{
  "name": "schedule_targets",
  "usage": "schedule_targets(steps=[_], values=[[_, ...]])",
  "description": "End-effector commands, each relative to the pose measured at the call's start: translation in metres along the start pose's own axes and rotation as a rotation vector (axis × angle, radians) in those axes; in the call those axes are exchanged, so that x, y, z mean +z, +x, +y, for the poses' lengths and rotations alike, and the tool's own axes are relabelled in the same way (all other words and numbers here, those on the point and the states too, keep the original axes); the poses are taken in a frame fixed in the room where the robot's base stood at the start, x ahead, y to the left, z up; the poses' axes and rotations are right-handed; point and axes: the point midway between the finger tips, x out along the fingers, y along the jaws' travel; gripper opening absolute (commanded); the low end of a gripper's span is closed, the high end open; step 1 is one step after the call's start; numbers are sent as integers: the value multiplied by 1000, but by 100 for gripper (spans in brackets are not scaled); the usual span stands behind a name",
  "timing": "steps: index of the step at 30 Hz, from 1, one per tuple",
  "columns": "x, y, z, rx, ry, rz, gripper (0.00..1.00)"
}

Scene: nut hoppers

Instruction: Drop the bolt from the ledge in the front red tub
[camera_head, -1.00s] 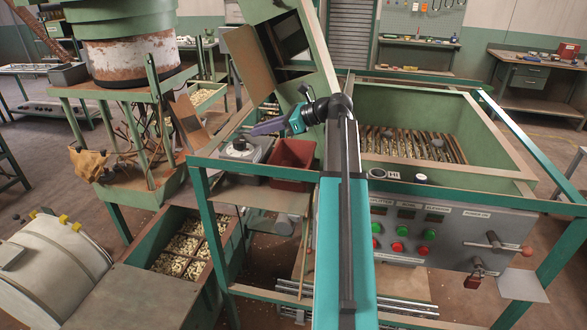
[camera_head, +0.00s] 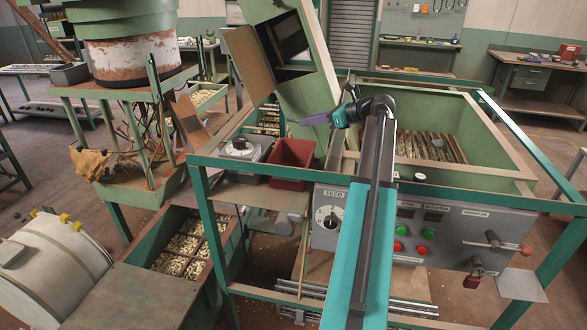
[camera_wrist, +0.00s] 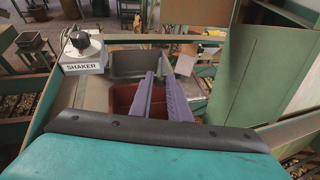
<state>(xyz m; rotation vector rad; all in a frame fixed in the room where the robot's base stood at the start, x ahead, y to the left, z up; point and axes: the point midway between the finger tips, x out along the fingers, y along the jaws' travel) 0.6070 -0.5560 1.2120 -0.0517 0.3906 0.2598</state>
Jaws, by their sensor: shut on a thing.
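The red tub (camera_head: 291,160) stands on the green frame, right of the grey shaker box. In the wrist view, the red tub (camera_wrist: 125,100) lies below and partly behind my fingers, with a dark grey tub (camera_wrist: 139,64) beyond it. My gripper (camera_head: 302,122) has purple fingers pointing left, above and to the right of the red tub. In the wrist view, my gripper (camera_wrist: 160,76) is closed nearly together. The bolt itself does not show; it is hidden between the fingers or too small to tell.
The shaker box (camera_head: 241,152) with its knob stands left of the tub; it also shows in the wrist view (camera_wrist: 83,54). A green chute (camera_head: 300,75) rises behind my gripper. A green hopper (camera_head: 470,125) stands right, above the control panel (camera_head: 440,225).

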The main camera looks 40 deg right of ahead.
Motion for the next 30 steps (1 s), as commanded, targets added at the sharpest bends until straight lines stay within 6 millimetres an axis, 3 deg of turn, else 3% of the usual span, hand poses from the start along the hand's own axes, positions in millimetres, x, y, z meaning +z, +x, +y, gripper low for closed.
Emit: schedule_targets(steps=[11,30], values=[[-10,3,-1,-1,0,0,0],[-53,20,-1,-3,1,-1,0]])
